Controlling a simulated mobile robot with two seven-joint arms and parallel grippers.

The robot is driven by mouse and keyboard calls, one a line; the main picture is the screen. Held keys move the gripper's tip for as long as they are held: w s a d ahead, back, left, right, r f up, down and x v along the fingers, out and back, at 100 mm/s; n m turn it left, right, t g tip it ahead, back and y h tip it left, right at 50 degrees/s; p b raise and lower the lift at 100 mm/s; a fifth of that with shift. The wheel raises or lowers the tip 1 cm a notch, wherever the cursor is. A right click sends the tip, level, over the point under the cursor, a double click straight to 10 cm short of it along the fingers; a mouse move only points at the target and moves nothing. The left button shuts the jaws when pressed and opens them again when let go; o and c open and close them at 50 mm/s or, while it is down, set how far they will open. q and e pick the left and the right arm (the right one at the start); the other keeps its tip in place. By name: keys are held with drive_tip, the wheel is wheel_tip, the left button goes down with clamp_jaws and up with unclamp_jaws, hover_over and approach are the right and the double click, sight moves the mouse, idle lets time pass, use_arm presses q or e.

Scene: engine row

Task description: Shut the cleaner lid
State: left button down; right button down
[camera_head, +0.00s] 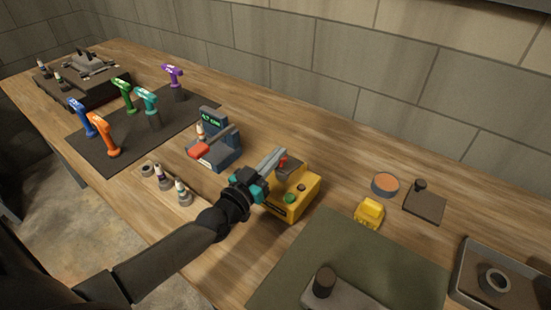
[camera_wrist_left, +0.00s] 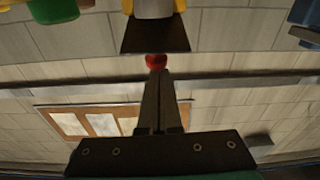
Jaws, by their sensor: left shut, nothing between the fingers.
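The cleaner is a yellow box (camera_head: 299,202) with a green button, standing near the middle of the bench. Its dark lid (camera_head: 289,167) carries a red knob (camera_head: 283,160) and looks tilted up from the body. In the left wrist view, the picture is upside down: the lid (camera_wrist_left: 155,36) stands out from the yellow body, with the red knob (camera_wrist_left: 156,62) at its edge. My left gripper (camera_head: 279,156) is shut and empty, reaching over the cleaner's left side. Its fingertips (camera_wrist_left: 157,74) are right by the knob; I cannot tell whether they touch. My right gripper is out of view.
A grey station with a red handle (camera_head: 199,151) and several small bottles stand left of my arm. A yellow block (camera_head: 369,212), a round tin (camera_head: 385,185) and a dark plate (camera_head: 425,206) lie right. A green mat (camera_head: 380,262) is in front; a metal tray (camera_head: 467,277) is far right.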

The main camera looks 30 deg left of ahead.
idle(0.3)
use_arm(q)
drive_tip(key=b, duration=0.1)
drive_tip(key=f+t+b, duration=0.1)
drive_tip(key=b, duration=0.1)
drive_tip(key=shift+s+f, duration=0.15)
drive_tip(key=shift+s, duration=0.15)
drive_tip(key=shift+s+f+b, duration=0.2)
drive_tip(key=shift+f+b, duration=0.1)
drive_tip(key=shift+b, duration=0.05)
drive_tip(key=shift+s+a+f, duration=0.1)
drive_tip(key=shift+s, duration=0.05)
drive_tip(key=shift+s+f+p, duration=0.15)
drive_tip(key=shift+f+p, duration=0.1)
drive_tip(key=shift+p, duration=0.05)
